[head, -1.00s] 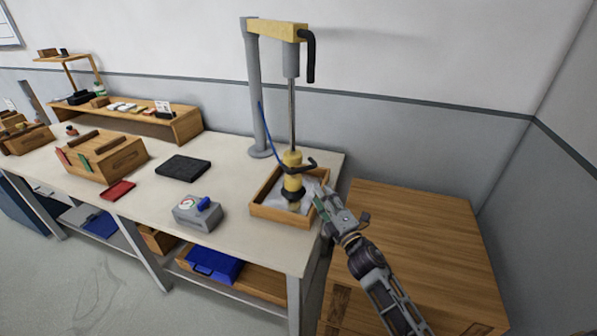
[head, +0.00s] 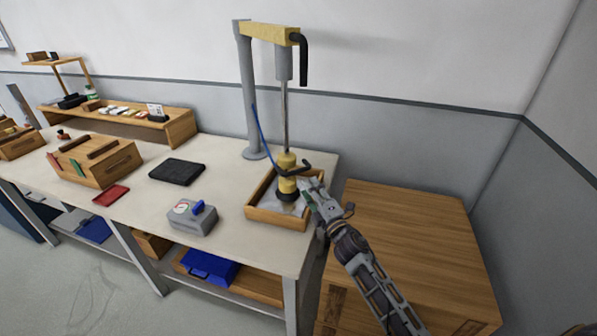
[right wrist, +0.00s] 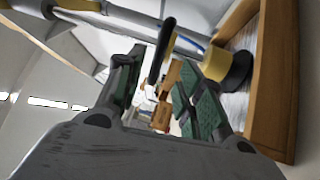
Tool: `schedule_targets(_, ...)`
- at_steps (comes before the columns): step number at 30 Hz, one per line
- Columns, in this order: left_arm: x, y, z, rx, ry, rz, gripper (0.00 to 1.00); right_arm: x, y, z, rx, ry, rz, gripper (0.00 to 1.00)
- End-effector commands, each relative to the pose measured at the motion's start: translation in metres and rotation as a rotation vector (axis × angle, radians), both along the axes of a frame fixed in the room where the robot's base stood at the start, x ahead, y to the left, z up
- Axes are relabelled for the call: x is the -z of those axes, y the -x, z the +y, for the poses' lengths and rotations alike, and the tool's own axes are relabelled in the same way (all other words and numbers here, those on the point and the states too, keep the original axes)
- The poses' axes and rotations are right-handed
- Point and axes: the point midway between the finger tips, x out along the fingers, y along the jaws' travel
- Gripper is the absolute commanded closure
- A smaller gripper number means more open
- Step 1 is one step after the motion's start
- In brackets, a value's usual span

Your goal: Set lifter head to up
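The lifter is a grey post with a yellow arm (head: 265,32) and a thin rod hanging down. My right gripper (head: 308,186) is just right of the head, over the tray's right side. In the right wrist view the gripper's fingers (right wrist: 155,95) are apart, with the black handle (right wrist: 162,52) showing between them and the yellow head (right wrist: 216,64) beyond the right finger. My left gripper is not in view.
A grey box with a blue lever (head: 192,217) stands left of the tray. A black pad (head: 177,171) and a red tray (head: 111,195) lie further left. A wooden cabinet (head: 405,230) stands right of the table, under my right arm. A blue hose runs beside the post.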

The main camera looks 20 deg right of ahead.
Motion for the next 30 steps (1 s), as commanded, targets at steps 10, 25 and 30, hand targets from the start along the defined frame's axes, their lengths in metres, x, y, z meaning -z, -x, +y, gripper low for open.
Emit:
schedule_targets(10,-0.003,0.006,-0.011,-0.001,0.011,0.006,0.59,-0.006,-0.027,0.005,0.0,0.0,0.0,0.63)
schedule_targets(25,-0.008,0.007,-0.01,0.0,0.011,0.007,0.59,-0.014,-0.066,0.013,0.0,-0.001,-0.001,0.63)
schedule_targets(30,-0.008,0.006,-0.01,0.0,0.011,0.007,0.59,-0.015,-0.079,0.014,0.001,-0.001,0.0,0.63)
